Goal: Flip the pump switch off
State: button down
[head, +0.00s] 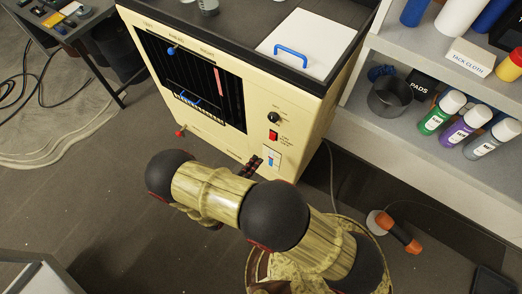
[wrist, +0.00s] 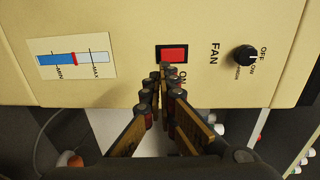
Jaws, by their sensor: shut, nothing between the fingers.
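A red rocker switch (head: 273,134) in a black frame sits on the cream front panel of the machine, below a black knob. In the wrist view the red switch (wrist: 173,54) is just beyond my fingertips, with the word "ON" beside it, partly covered by a finger. My gripper (head: 256,161) is shut and empty, its tips close to the panel, left of and below the switch in the head view. In the wrist view my gripper (wrist: 167,72) has its tips together at the switch's near edge. I cannot tell whether they touch it.
The fan knob (wrist: 245,56) is right of the switch in the wrist view. A level gauge (wrist: 72,59) is at left. The machine (head: 210,145) has a dark barred window and a white lid (head: 309,42). Shelves (head: 430,143) with bottles stand at right. An orange-handled tool (head: 398,233) lies on the floor.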

jog(key=shift+f+p+v, duration=0.15)
jog(key=shift+v, duration=0.85)
jog(key=shift+f+p+v, duration=0.15)
jog(key=shift+f+v, duration=0.05)
jog(key=shift+v, duration=0.8)
